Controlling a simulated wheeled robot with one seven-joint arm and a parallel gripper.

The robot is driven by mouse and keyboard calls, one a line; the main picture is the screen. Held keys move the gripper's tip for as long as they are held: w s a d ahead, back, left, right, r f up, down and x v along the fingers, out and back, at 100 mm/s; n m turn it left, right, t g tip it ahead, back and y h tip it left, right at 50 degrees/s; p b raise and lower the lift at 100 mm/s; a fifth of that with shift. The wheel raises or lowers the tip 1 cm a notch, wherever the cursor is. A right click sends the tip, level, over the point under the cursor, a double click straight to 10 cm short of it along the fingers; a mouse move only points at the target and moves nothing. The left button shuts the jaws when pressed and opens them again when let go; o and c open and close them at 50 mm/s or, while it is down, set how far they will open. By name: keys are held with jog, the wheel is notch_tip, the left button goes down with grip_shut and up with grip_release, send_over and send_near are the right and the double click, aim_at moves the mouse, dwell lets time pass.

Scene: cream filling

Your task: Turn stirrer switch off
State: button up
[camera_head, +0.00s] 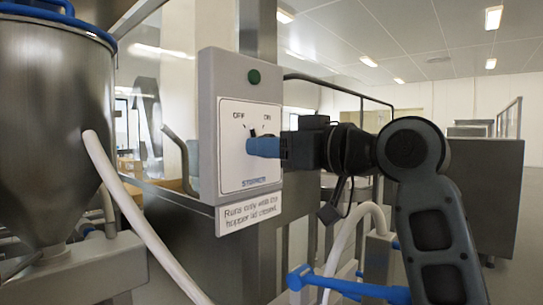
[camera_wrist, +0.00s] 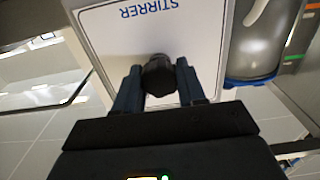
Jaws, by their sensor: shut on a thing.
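The stirrer switch box (camera_head: 207,120) is a grey panel with a white face marked OFF and ON and the word STIRRER. The same face shows upside down in the wrist view (camera_wrist: 200,25). My gripper (camera_head: 262,147) reaches in from the right, its blue fingers at the dial. In the wrist view, my gripper (camera_wrist: 158,85) has one finger on each side of the black knob (camera_wrist: 158,68) and is shut on it. In the head view the fingers mostly hide the knob, so its exact setting cannot be told.
A green round lamp or button (camera_head: 254,76) sits above the dial. A sign (camera_head: 250,212) hangs below the box. A steel hopper (camera_head: 50,120) with a blue rim stands left, with a pale hose (camera_head: 135,215). A blue-handled pipe fitting (camera_head: 335,285) lies below my arm.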

jog(key=shift+n+b, duration=0.6)
jog(key=shift+n, duration=0.7)
jog(key=o, duration=1.1)
jog(key=shift+c, duration=0.2)
jog(key=v, duration=0.7)
jog(key=shift+s+d+b, duration=0.3)
jog(key=shift+b, duration=0.15)
